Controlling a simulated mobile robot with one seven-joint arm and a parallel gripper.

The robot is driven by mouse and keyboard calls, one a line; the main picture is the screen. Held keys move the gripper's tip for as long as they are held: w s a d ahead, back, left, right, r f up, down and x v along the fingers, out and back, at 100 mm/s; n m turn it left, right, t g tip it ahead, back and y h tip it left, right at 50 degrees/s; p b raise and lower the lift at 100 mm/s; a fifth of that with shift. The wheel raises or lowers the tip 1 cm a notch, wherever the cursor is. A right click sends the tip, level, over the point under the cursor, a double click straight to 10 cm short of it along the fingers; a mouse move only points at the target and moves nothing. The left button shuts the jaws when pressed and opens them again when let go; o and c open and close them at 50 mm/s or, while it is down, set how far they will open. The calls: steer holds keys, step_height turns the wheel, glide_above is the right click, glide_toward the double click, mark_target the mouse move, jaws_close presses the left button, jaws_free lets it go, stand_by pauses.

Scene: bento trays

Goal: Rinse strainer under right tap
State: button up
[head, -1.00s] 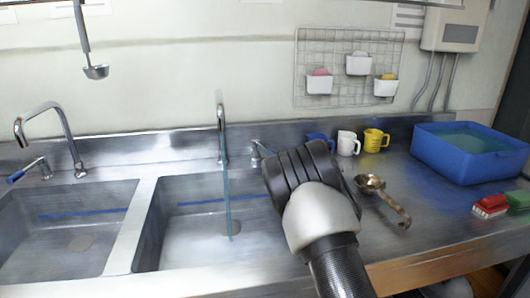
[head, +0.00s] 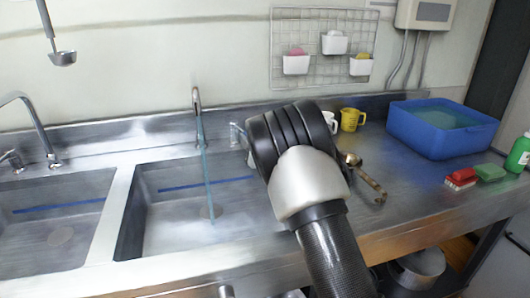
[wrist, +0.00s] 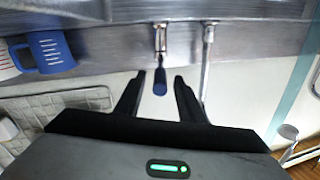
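The right tap (head: 196,100) stands at the back of the right sink (head: 160,225), and a thin bluish stream of water (head: 207,175) falls from it into the basin. Its lever shows in the wrist view with a blue tip (wrist: 160,82). My gripper (wrist: 160,78) is open and empty, with its two fingers on either side of that blue tip; I cannot tell if they touch it. A brass-coloured strainer (head: 350,160) with a long handle lies on the counter to the right of my arm, partly hidden by it in the head view.
A white mug and a yellow mug (head: 352,119) stand behind the strainer; a blue mug (wrist: 52,48) shows in the wrist view. A blue tub (head: 440,138), a red brush (head: 461,179) and a green bottle (head: 518,152) are at right. A ladle (head: 62,58) hangs at upper left.

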steer(key=p+v, duration=0.1)
steer(key=v, duration=1.1)
steer(key=shift+s, duration=0.1)
